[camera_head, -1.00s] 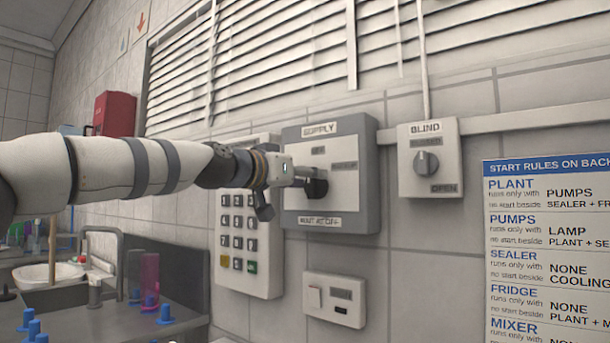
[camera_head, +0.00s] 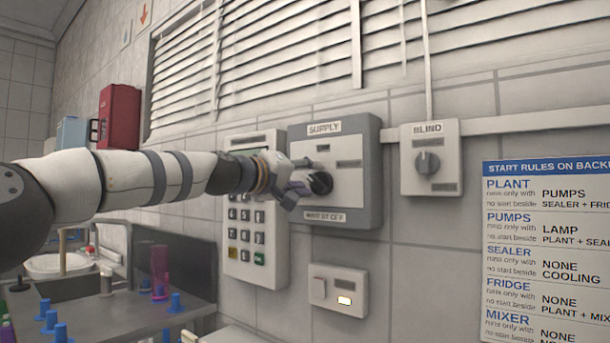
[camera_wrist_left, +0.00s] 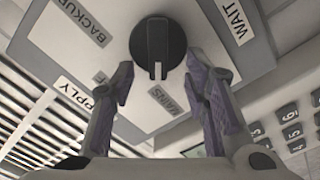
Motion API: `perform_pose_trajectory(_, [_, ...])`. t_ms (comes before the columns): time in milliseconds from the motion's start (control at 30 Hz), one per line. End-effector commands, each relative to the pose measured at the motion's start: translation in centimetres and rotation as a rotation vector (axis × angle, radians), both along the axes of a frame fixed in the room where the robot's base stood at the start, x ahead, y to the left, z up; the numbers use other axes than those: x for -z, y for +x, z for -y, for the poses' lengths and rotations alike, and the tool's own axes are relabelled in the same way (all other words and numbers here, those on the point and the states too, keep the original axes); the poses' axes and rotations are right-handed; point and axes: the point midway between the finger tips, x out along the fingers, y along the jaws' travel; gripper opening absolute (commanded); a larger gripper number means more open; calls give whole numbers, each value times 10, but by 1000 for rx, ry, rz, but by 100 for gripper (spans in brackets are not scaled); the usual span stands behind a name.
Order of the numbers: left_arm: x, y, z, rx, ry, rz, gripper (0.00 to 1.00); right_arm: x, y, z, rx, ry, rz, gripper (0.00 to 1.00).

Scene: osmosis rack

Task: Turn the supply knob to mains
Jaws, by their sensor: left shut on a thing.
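The supply panel (camera_head: 366,205) is a grey box on the wall with a pale face and a SUPPLY label. Its round black knob (camera_head: 320,183) also shows in the left wrist view (camera_wrist_left: 158,40). There, the knob's pale pointer line faces the MAINS label (camera_wrist_left: 172,98); the OFF label (camera_wrist_left: 100,77) and BACKUP label (camera_wrist_left: 84,22) lie off to the side. My left gripper (camera_head: 303,188) is shut on the knob, with its fingers on either side of it in the left wrist view (camera_wrist_left: 158,72). In the head view the gripper hides the panel's left part. My right gripper is out of view.
A keypad (camera_head: 245,215) is just left of the panel, behind my left gripper. A BLIND knob box (camera_head: 428,185) is to the right. A rules poster (camera_head: 545,240) hangs far right.

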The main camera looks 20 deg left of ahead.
Motion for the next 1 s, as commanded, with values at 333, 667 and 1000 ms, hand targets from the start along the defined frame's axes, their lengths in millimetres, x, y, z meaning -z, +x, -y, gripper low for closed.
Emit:
perform_pose_trajectory(333, [2, 0, 2, 7, -136, -50, 14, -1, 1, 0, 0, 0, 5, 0])
perform_pose_trajectory(667, [2, 0, 2, 6, -167, -61, 14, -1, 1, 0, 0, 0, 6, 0])
perform_pose_trajectory(1000, [1, 0, 1, 6, -167, -59, 58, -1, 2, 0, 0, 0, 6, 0])
